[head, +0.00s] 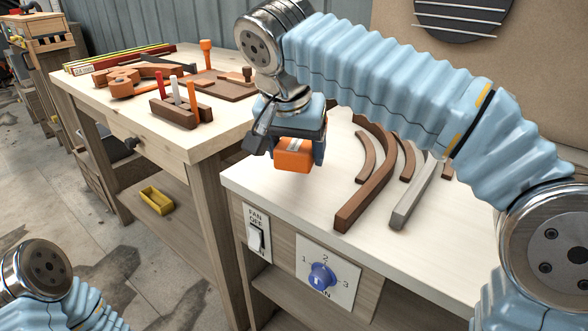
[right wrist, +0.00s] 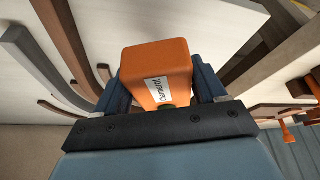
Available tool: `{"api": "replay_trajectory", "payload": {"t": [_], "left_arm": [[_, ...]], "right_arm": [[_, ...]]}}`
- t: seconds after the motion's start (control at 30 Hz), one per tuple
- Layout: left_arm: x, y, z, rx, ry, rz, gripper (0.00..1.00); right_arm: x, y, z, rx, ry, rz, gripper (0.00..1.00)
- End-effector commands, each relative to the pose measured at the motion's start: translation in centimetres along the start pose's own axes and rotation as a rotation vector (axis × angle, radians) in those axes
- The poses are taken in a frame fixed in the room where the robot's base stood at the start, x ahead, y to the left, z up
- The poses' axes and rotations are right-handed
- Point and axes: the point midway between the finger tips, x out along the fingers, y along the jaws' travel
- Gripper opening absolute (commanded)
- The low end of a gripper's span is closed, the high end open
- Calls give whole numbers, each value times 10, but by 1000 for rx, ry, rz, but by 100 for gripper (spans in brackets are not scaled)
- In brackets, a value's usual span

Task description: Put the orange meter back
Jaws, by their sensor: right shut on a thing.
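The orange meter (head: 290,158) is a small orange block with a pale label. It hangs above the front left corner of the right bench (head: 290,203). My right gripper (head: 297,145) is shut on it, with a blue finger on each side. In the right wrist view the meter (right wrist: 157,68) sits between the two fingers, with its label facing the camera. My left gripper is out of view; only part of that arm shows at the lower left.
Curved brown strips (head: 366,190) and a grey strip (head: 418,190) lie on the right bench. The left bench (head: 165,141) holds a brown block with upright tools (head: 181,110) and an orange-brown tool (head: 122,85). A fan switch (head: 256,236) and blue knob (head: 321,275) are on the bench front. A yellow tray (head: 157,201) sits below.

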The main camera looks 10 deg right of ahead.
Motion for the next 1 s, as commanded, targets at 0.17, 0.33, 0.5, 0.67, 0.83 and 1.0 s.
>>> {"api": "replay_trajectory", "payload": {"t": [0.17, 0.33, 0.5, 0.67, 0.83, 1.0], "left_arm": [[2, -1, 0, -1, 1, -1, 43], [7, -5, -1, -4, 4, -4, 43], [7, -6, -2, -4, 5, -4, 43], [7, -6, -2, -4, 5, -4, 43], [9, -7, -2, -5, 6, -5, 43], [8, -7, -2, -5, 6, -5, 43]], "right_arm": [[19, -6, -5, 0, 0, 1, 40], [48, -8, 2, 0, 1, -1, 40], [54, -8, 5, 0, 2, -3, 40], [54, -8, 5, 1, 1, -3, 40], [57, -8, 6, 0, 0, -2, 75], [57, -8, 6, 0, 0, -2, 96]]}}
